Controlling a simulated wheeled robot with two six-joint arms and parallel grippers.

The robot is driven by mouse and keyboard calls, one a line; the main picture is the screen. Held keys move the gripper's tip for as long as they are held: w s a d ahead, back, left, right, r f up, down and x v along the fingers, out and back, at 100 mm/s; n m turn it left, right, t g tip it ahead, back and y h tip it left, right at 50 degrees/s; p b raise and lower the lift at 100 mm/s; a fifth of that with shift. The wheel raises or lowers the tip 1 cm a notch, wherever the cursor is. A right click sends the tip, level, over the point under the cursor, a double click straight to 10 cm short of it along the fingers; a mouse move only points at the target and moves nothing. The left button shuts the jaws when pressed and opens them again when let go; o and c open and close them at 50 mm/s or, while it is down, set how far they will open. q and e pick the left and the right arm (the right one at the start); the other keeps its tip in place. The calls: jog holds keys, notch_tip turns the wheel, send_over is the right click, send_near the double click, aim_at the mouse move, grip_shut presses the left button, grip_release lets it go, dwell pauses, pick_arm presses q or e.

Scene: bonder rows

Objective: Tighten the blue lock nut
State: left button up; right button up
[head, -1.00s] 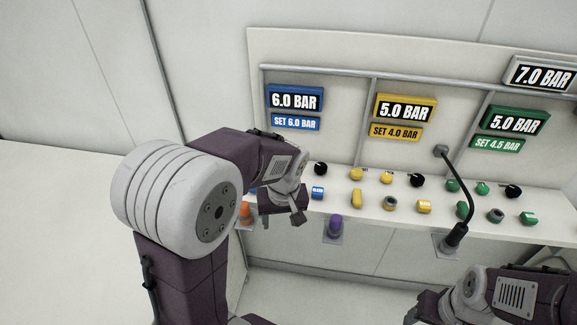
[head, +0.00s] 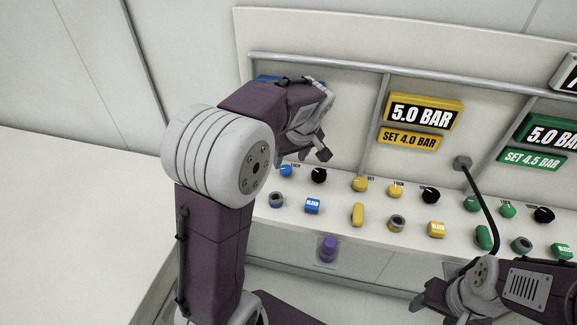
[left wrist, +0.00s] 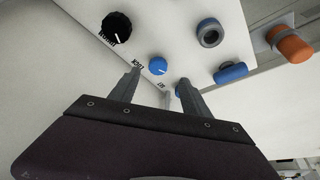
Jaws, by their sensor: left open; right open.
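The blue lock nut (head: 286,170) is a small round blue knob on the panel's sloped shelf, beside a black knob (head: 319,175). In the left wrist view the blue lock nut (left wrist: 158,66) has a white mark and the LOCK label beside it. My left gripper (left wrist: 160,77) is open and empty, its fingertips pointing at the shelf on either side of the line to the nut, apart from it. In the head view my left gripper (head: 304,156) hangs above the nut. My right gripper (head: 428,297) is open at lower right.
A grey ring (head: 276,200) and a blue button (head: 312,206) sit in front of the nut. A purple knob (head: 329,247) is lower down. Yellow and green controls line the shelf rightward. A black gooseneck (head: 487,205) stands near my right arm. My left arm covers most of the blue display.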

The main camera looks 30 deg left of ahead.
aim_at(286, 169)
pick_arm(q)
jog(key=x, duration=0.7)
jog(key=shift+w+f+b, duration=0.25)
jog(key=shift+f+b, duration=0.05)
jog(key=shift+a, duration=0.1)
grip_shut()
